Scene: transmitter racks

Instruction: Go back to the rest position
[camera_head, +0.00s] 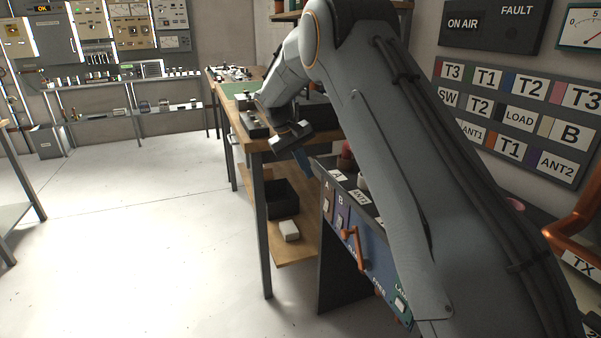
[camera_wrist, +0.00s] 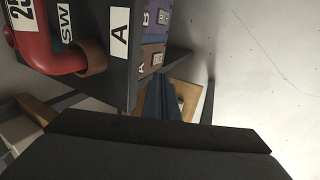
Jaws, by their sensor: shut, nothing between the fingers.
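My gripper (camera_head: 305,168) hangs at the end of my bent grey arm, beside the wooden bench and near the far end of the control desk. Its narrow blue-grey fingers look together and empty. In the wrist view the fingers (camera_wrist: 165,90) point away from the dark gripper body, next to the desk's corner with the labels A and B. I cannot tell the exact gap between the fingers and the desk. My arm hides part of the desk and bench.
The control desk (camera_head: 337,240) has an orange-brown lever (camera_head: 354,246) on its front. A red pipe (camera_wrist: 38,48) rises close by in the wrist view. The wooden bench (camera_head: 257,144) holds dark items; a black bin (camera_head: 284,199) sits on its lower shelf. The floor at left is clear.

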